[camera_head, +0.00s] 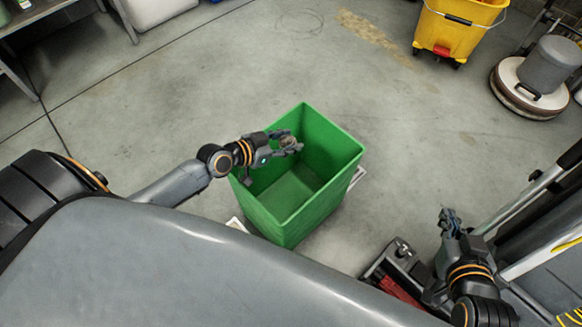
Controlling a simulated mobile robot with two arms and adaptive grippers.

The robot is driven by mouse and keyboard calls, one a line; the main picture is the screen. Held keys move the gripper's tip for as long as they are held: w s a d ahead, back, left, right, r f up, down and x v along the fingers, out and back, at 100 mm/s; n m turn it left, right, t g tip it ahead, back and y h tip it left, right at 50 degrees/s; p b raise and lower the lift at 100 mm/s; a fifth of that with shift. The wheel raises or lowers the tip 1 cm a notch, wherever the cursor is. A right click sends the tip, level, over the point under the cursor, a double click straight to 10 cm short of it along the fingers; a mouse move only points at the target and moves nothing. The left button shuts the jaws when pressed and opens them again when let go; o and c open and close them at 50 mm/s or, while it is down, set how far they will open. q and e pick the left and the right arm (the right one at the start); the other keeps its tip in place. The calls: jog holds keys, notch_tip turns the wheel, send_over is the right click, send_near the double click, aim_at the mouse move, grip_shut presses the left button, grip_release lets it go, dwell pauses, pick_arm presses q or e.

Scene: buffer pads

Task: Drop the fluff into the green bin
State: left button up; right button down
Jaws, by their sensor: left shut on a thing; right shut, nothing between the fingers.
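The green bin (329,187) stands open on the floor in front of me, and the part of its bottom that I see looks bare. My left gripper (293,146) reaches over the bin's left rim and is above its opening. It is shut on a small brownish-grey tuft, the fluff (287,141), which is partly hidden by the fingers. My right gripper (449,217) is shut and empty, low at the right, well apart from the bin.
A yellow mop bucket (444,34) and a floor machine (535,75) stand at the back right. A grey and red thing (394,280) lies by my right arm. Flat pale pieces (357,175) show beside the bin's base. The floor behind the bin is clear.

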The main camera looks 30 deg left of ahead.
pick_arm(q)
jog(key=shift+f, duration=0.1)
pick_arm(e)
jog(key=shift+w+a+r+t, duration=0.15)
jog(key=shift+w+r+t, duration=0.1)
jog(key=shift+r+t, duration=0.05)
pick_arm(q)
jog(key=o, duration=0.8)
jog(key=shift+s, duration=0.1)
jog(key=shift+v, duration=5.9)
jog(key=shift+a, duration=0.15)
pick_arm(e)
jog(key=shift+s, duration=0.1)
